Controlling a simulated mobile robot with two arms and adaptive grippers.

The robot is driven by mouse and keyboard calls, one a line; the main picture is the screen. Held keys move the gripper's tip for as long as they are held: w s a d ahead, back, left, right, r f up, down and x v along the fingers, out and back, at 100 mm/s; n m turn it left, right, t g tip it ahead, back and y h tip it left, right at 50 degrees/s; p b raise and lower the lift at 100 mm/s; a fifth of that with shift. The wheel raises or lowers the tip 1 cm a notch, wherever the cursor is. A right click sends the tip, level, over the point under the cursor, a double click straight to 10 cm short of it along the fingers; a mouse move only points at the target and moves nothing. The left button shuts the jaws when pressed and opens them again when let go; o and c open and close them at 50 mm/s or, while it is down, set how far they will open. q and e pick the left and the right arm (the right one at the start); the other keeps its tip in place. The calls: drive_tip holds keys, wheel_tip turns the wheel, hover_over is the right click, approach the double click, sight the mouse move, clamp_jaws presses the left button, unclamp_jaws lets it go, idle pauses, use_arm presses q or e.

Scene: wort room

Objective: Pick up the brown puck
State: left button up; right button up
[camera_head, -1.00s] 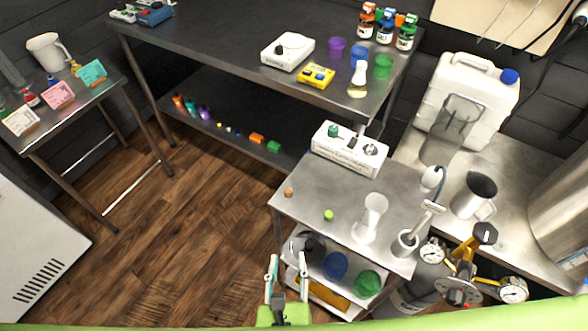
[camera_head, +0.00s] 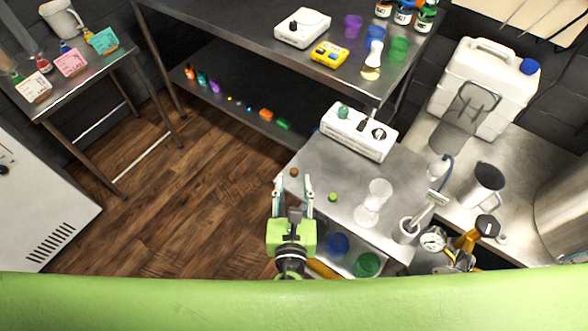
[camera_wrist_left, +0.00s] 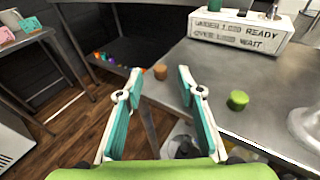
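The brown puck (camera_head: 294,172) sits on the near-left corner of the steel cart top (camera_head: 330,160) in the head view. It also shows in the left wrist view (camera_wrist_left: 160,72), where it appears between the fingertips, further off. My left gripper (camera_head: 293,184) is open and empty, with its two fingers apart and pointing at the puck. In the left wrist view the teal finger pads (camera_wrist_left: 158,88) stand apart with nothing between them. A green puck (camera_head: 333,197) lies on the same top to the right; it also shows in the left wrist view (camera_wrist_left: 238,100).
A white device (camera_head: 358,132) stands at the back of the cart top. A clear glass vessel (camera_head: 372,203) stands right of the green puck. Blue (camera_head: 337,243) and green (camera_head: 367,264) bowls sit on the shelf below. Open floor lies left of the cart.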

sight(294, 173)
use_arm(q)
drive_tip(key=w, duration=0.3)
drive_tip(key=shift+w+d+f, duration=0.1)
drive_tip(key=shift+w+f, duration=0.15)
drive_tip(key=shift+f, duration=0.15)
drive_tip(key=shift+s, duration=0.1)
drive_tip(key=c, duration=0.8)
drive_tip(key=shift+r, duration=0.15)
